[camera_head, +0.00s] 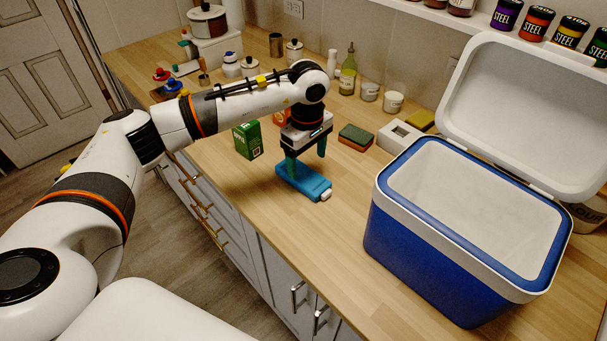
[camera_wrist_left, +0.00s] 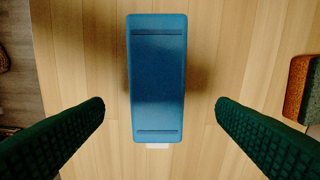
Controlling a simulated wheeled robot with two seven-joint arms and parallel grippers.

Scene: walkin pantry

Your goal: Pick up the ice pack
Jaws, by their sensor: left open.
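The ice pack (camera_head: 303,181) is a flat blue block with a white cap, lying on the wooden counter. In the left wrist view the ice pack (camera_wrist_left: 158,80) fills the middle, its long side running up the picture. My left gripper (camera_head: 306,160) is above it, pointing down. Its green fingers stand wide open (camera_wrist_left: 160,105), one on each side of the ice pack, with a gap on both sides. Nothing is between the fingers but the ice pack below; touching is not seen. My right gripper is not in view.
A blue cooler (camera_head: 415,225) with its white lid open stands to the right and is empty. A green box (camera_head: 247,140) and a green and orange sponge (camera_head: 356,137) are near the gripper. The counter (camera_head: 335,250) in front of the ice pack is clear.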

